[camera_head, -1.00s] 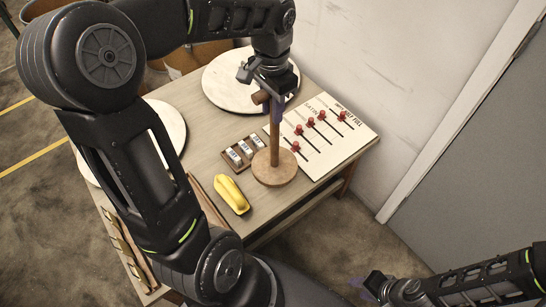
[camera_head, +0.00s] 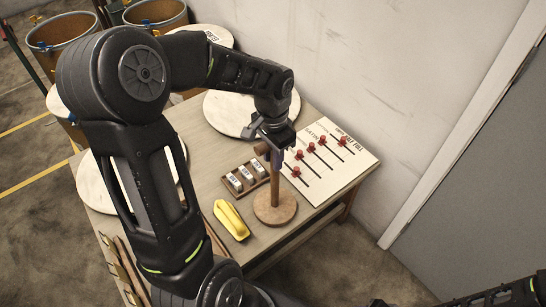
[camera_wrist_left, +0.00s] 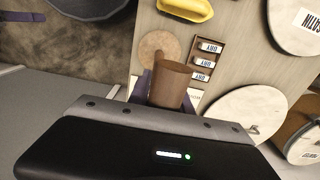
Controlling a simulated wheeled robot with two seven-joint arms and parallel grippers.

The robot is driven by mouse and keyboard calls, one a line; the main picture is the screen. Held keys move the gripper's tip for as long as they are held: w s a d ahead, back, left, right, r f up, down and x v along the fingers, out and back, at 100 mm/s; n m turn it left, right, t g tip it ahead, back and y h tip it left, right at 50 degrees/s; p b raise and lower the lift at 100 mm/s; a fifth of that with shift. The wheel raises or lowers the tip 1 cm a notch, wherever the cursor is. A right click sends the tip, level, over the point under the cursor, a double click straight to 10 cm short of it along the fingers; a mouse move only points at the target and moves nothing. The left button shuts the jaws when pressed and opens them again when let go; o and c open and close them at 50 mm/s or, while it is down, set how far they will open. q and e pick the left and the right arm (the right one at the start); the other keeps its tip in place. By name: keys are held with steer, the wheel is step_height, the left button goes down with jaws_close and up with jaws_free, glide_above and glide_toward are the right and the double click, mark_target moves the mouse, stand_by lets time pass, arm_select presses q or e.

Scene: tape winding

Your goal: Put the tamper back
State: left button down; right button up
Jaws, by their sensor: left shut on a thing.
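The tamper is a wooden post with a round wooden base (camera_head: 275,207) and a short cross handle at its top. It stands about upright at the right side of the table, its base over or on the tabletop; I cannot tell if it touches. My left gripper (camera_head: 270,146) is shut on the tamper near its top. In the left wrist view the brown handle (camera_wrist_left: 170,84) sits between the fingers, with the round base (camera_wrist_left: 157,47) beyond it. Of my right arm, only a dark part shows at the bottom edge; its fingers are cut off.
On the table (camera_head: 225,157) lie a yellow piece (camera_head: 231,219), a small tray (camera_head: 232,188) with white labelled blocks, and a white board (camera_head: 335,163) with red-knobbed sliders, close beside the base. Round white discs (camera_head: 222,108) lie behind. Drums (camera_head: 60,45) stand at the back left.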

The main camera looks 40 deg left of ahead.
arm_select(q)
steer(key=shift+f, duration=0.1)
steer(key=c, duration=1.6)
jaws_free()
steer(key=shift+f, duration=0.15)
steer(key=o, duration=0.4)
steer(key=shift+o, duration=0.2)
step_height(320, 180, up, 12)
steer(key=shift+r+p, duration=0.2)
steer(key=shift+p, duration=0.35)
